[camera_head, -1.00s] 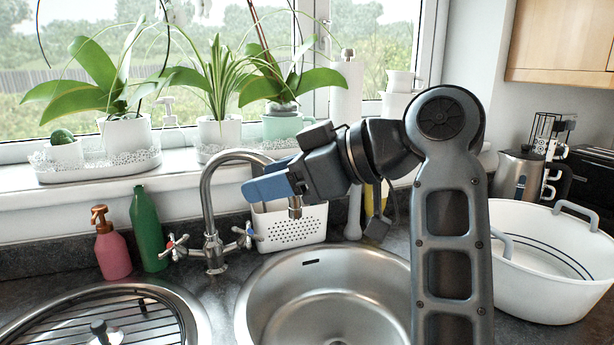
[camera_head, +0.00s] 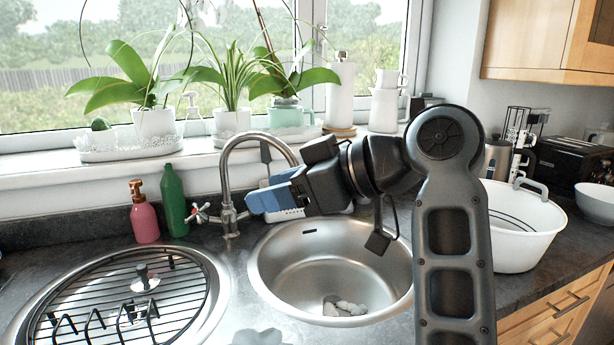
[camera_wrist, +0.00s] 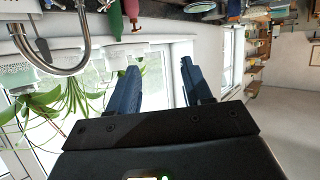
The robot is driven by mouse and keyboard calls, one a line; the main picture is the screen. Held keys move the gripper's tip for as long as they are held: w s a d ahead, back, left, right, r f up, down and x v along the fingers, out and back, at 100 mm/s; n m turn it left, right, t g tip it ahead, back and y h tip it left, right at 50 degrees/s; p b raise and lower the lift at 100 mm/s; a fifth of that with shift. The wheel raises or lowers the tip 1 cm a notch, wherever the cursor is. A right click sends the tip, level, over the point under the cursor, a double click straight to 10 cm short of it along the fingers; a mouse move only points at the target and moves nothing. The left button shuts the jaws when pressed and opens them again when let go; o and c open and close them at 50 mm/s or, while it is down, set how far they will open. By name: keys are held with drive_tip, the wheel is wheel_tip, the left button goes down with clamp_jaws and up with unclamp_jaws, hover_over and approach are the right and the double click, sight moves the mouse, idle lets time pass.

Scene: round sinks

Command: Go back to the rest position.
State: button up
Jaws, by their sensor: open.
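My gripper (camera_head: 272,194) is in the head view, raised above the back edge of the round sink (camera_head: 265,262), with its blue fingers pointing left near the curved tap (camera_head: 228,190). In the wrist view its two blue fingers (camera_wrist: 160,90) stand apart with nothing between them. The gripper is open and empty. Part of the white perforated caddy (camera_head: 283,215) is hidden behind it.
A red soap bottle (camera_head: 145,215) and a green bottle (camera_head: 174,202) stand left of the tap. A rack covers the left sink (camera_head: 215,300). A white tub (camera_head: 525,230) stands on the right counter. Potted plants (camera_head: 153,122) line the windowsill. Grey-white lumps (camera_head: 342,306) lie in the sink.

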drive_tip(key=s+d+f+m+t+h, duration=0.2)
drive_tip(key=s+d+f+m, duration=0.15)
drive_tip(key=d+f, duration=0.4)
drive_tip(key=s+d+f+m+t+h, duration=0.25)
drive_tip(key=s+d+f, duration=0.2)
drive_tip(key=f, duration=0.65)
drive_tip(key=s+d+f+m+t+h, duration=0.25)
drive_tip(key=s+d+f+m, duration=0.2)
drive_tip(key=f, duration=0.55)
drive_tip(key=s+d+f+m+h, duration=0.15)
drive_tip(key=s+d, duration=0.25)
drive_tip(key=s, duration=0.4)
drive_tip(key=s+d+f+m+h, duration=0.15)
drive_tip(key=s+d, duration=0.25)
drive_tip(key=s, duration=0.4)
drive_tip(key=s+r+t+h, duration=0.1)
drive_tip(key=s+r, duration=0.3)
drive_tip(key=s, duration=0.3)
drive_tip(key=s+r+t+h, duration=0.1)
drive_tip(key=s+r, duration=0.3)
drive_tip(key=s, duration=0.4)
drive_tip(key=shift+d, duration=0.4)
